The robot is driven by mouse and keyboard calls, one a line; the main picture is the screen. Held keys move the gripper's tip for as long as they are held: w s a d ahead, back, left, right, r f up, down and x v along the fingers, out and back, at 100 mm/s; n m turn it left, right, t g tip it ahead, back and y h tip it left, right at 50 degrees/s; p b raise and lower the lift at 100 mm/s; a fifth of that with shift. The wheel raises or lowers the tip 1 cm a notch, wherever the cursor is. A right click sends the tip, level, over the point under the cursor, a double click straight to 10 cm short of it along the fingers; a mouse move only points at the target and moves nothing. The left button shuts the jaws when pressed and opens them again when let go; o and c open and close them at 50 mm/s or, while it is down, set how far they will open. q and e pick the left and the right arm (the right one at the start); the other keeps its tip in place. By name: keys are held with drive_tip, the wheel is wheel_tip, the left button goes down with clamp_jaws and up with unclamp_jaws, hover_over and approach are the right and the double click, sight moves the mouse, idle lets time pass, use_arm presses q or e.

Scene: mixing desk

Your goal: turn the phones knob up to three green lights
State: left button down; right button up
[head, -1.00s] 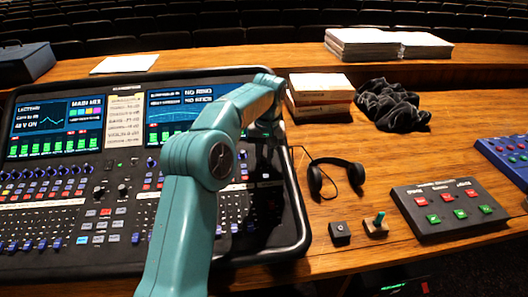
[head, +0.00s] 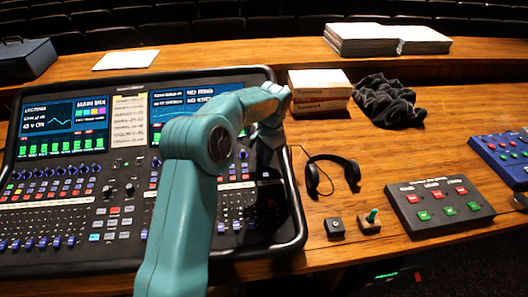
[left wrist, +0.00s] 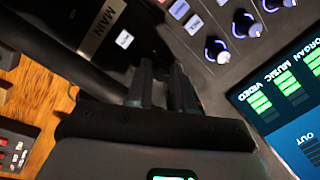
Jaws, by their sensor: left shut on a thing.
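The mixing desk (head: 125,255) fills the left of the head view, with lit screens and rows of knobs and faders. My left gripper (head: 266,140) is at the desk's upper right, and my forearm covers part of the panel. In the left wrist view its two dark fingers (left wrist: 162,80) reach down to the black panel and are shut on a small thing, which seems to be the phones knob. The knob is hidden between the fingers, and I cannot make out its lights. My right gripper is not in view.
Black headphones (head: 332,175) lie right of the desk. Boxes (head: 320,90) and a dark cloth (head: 390,100) are behind them. A grey button box (head: 440,204) and a blue one (head: 505,155) stand farther right. White-lit knobs (left wrist: 217,50) and the level screen (left wrist: 290,100) are near my left gripper.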

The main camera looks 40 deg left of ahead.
use_arm(q)
drive_tip(key=shift+m, duration=0.6)
drive_tip(key=shift+d, duration=0.1)
drive_tip(key=c, duration=1)
unclamp_jaws()
drive_tip(key=shift+w, duration=0.1)
drive_tip(key=shift+f, duration=0.1)
